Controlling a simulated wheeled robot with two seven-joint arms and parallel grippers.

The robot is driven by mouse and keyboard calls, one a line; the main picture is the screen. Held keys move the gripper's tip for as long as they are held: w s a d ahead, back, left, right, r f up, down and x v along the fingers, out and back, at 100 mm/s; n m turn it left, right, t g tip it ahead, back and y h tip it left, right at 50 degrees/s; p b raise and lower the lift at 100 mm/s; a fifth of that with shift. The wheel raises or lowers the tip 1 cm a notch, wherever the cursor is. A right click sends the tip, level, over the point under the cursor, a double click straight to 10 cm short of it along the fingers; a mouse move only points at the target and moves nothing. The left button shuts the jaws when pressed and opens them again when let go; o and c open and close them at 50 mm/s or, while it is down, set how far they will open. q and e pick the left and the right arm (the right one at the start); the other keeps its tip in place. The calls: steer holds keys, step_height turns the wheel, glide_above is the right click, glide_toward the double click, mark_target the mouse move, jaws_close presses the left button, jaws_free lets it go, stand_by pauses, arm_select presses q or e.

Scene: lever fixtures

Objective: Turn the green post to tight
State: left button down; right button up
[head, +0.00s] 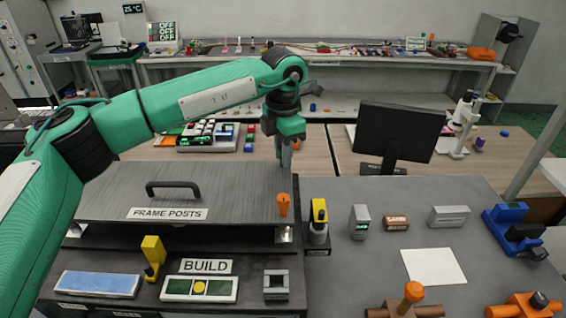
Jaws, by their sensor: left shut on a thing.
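My left gripper (286,158) points down at the far right corner of the grey board (235,190) labelled FRAME POSTS. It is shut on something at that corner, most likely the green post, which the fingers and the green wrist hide. I cannot make out the post's own colour or its turn. An orange post (283,205) stands upright at the board's front right corner, apart from the gripper. My right gripper is not in view.
A black handle (173,187) rises from the board. In front stand a yellow lever (153,257) and a BUILD panel (200,288). A yellow-black lever (319,220) is just right of the board. A monitor (394,131) stands behind. White paper (433,266) lies on the right table.

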arm_select(q)
steer(key=shift+f+m+b, duration=0.1)
steer(key=shift+m+b, duration=0.45)
steer(key=shift+m, duration=0.25)
steer(key=shift+m+b, duration=0.35)
steer(key=shift+m, duration=0.45)
steer(key=shift+m+b, duration=0.4)
steer(key=shift+m, duration=0.5)
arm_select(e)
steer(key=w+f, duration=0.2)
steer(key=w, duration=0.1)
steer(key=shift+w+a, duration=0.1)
arm_select(q)
steer(key=shift+m, duration=0.3)
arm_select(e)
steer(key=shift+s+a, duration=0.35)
